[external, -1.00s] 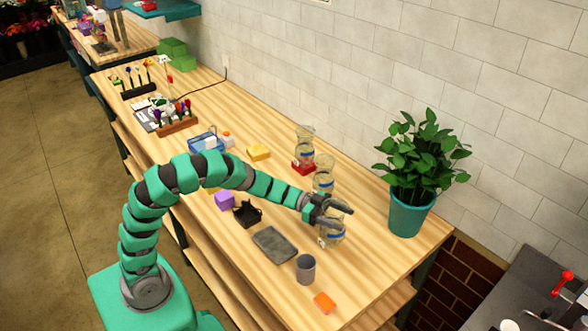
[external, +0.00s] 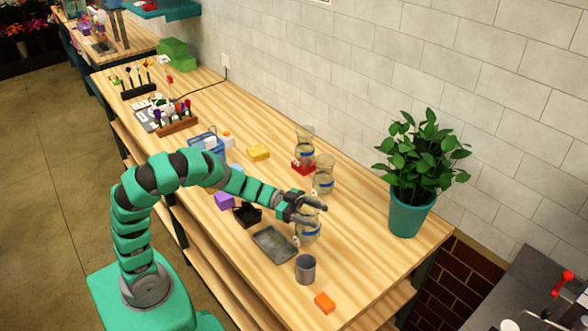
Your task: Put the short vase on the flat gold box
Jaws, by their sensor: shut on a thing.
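My gripper (external: 312,207) is shut on a clear glass vase (external: 309,234) with a blue band, near the front right of the wooden table. The vase hangs below the fingers, upright or nearly so; whether its base clears the table I cannot tell. A flat gold-yellow box (external: 258,152) lies farther back toward the wall, to the left of my gripper, with nothing on it. A second glass vase (external: 323,182) stands just behind my gripper.
A grey tray (external: 274,245), a grey cup (external: 305,268), an orange block (external: 324,302), a black holder (external: 247,214) and a purple block (external: 224,201) lie near my arm. A potted plant (external: 409,212) stands at right. A blue basket (external: 207,144) is left of the gold box.

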